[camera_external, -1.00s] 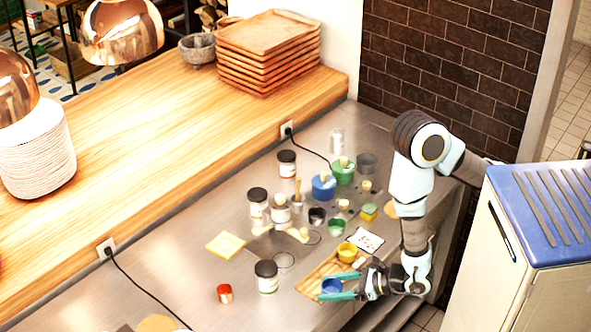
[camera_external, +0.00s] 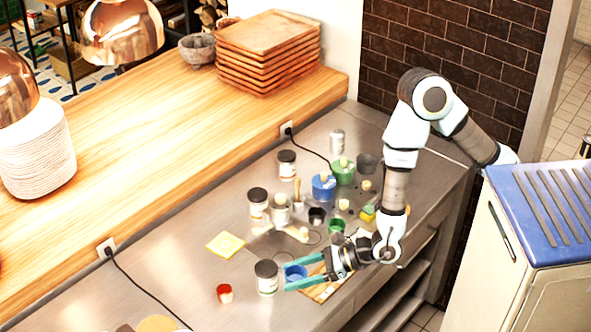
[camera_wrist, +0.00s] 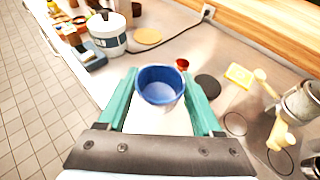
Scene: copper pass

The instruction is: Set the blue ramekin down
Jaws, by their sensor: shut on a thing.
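The blue ramekin (camera_external: 295,271) is held between the teal fingers of my gripper (camera_external: 303,277), right beside the black-lidded jar (camera_external: 267,281) in the outside view. In the wrist view the ramekin (camera_wrist: 161,86) sits upright and looks empty, with a finger of my gripper (camera_wrist: 160,98) on each side. The jaws are shut on it. I cannot tell how far its base is above the steel counter (camera_external: 185,290). The wooden board (camera_external: 322,291) is partly hidden under my gripper.
A red ramekin (camera_external: 224,293) stands to the left on the counter. A yellow square (camera_external: 226,245) lies farther back. Several jars and cups, including a big blue ramekin (camera_external: 324,188) and a green one (camera_external: 344,174), crowd the back.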

